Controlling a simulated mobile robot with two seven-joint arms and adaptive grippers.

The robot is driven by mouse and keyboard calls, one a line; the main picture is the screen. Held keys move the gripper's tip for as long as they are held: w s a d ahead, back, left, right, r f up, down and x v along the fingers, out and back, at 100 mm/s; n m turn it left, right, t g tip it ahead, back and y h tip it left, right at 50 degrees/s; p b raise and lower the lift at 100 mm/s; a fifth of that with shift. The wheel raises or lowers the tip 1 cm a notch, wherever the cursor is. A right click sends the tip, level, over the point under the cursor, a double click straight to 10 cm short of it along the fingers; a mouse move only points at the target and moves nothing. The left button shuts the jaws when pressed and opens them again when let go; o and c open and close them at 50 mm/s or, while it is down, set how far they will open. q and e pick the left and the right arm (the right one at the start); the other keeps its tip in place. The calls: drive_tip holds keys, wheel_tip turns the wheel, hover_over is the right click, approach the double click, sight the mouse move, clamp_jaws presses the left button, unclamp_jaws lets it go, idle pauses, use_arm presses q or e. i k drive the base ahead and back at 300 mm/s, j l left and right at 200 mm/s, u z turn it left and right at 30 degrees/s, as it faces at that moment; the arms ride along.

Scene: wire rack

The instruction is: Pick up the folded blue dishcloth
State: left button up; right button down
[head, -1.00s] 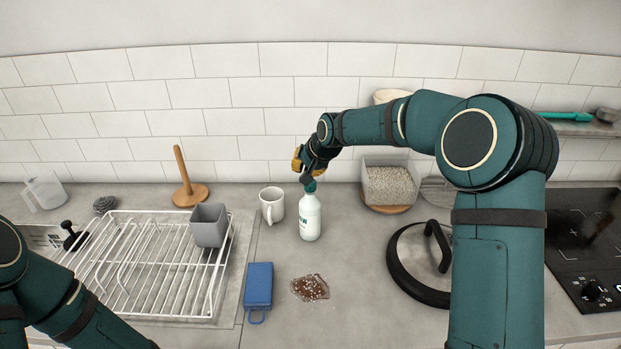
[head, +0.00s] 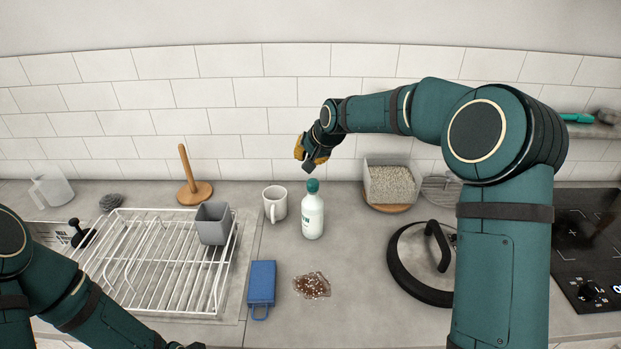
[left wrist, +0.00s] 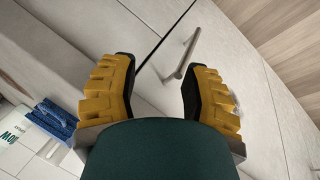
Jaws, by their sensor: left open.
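The folded blue dishcloth (head: 261,284) lies on the counter, right of the dish rack, with a small loop at its near end. Nothing touches it in the head view. My left gripper (left wrist: 157,80) is open and empty in the left wrist view, its yellow-backed fingers facing pale cabinet fronts. In the head view its arm runs along the bottom left and its fingers are out of frame. A blue ribbed thing (left wrist: 55,117) shows at the left of the wrist view; I cannot tell if it is the dishcloth. My right gripper (head: 309,160) hangs above the bottle, apart from it; its jaws are unclear.
A white wire rack (head: 150,262) with a grey cup (head: 213,224) stands left of the cloth. A white mug (head: 275,204) and a green-capped bottle (head: 312,216) stand behind it. A brown spill (head: 312,286) lies just right. A black-rimmed lid (head: 400,275) is farther right.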

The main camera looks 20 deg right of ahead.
sight(262, 289)
drive_tip(key=k+l, duration=0.25)
drive_tip(key=k, duration=0.2)
drive_tip(key=k+l, duration=0.25)
drive_tip(key=k, duration=0.25)
